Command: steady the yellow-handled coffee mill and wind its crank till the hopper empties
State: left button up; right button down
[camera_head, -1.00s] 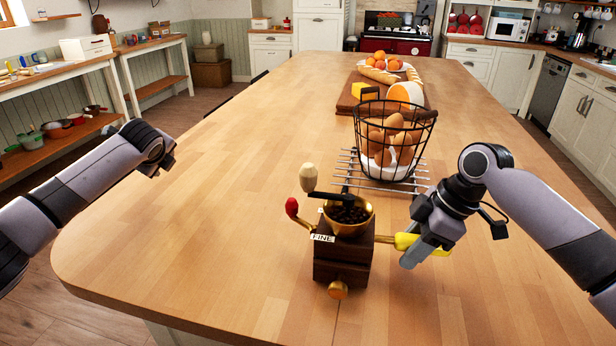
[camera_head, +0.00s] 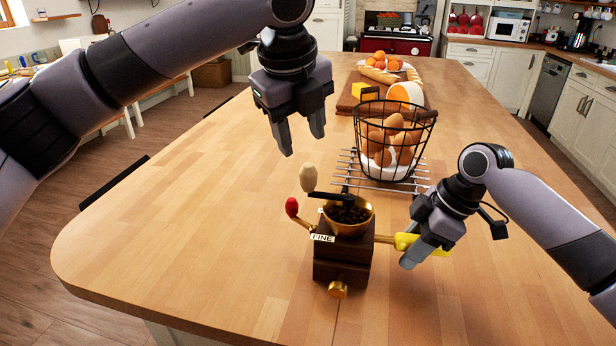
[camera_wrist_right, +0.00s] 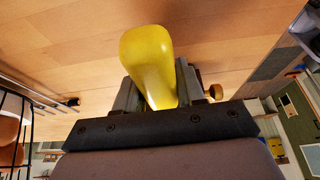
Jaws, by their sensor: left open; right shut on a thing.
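The coffee mill (camera_head: 342,262) stands upright on the wooden island, with a dark wood body, a "FINE" label and a brass hopper (camera_head: 348,222) holding dark beans. A dark crank arm crosses the hopper and ends in a cream knob (camera_head: 308,178). A red knob (camera_head: 292,207) sits on a brass arm at the left. My right gripper (camera_head: 412,254) is shut on the yellow handle (camera_head: 404,241) at the mill's right side; the handle (camera_wrist_right: 148,62) also shows between the jaws in the right wrist view. My left gripper (camera_head: 301,140) is open and empty, above and behind the cream knob.
A black wire basket of eggs (camera_head: 394,140) stands on a metal rack (camera_head: 350,172) behind the mill. A board (camera_head: 345,103) with bread and cheese lies further back, with oranges (camera_head: 376,58) beyond. The island top is clear at the left and front.

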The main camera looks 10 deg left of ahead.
aim_at(307, 167)
pick_arm(q)
jog(key=shift+m, duration=0.3)
jog(key=shift+w+d+f, duration=0.15)
jog(key=shift+d+f, duration=0.05)
jog(key=shift+f, duration=1.15)
jog(key=shift+w+d+f, duration=0.1)
jog(key=shift+d+f, duration=0.05)
jog(key=shift+f, duration=1.15)
jog(key=shift+w+d+f, duration=0.15)
jog(key=shift+d+f, duration=0.05)
jog(key=shift+f, duration=1.15)
jog(key=shift+c, duration=0.3)
jog(key=c, duration=0.7)
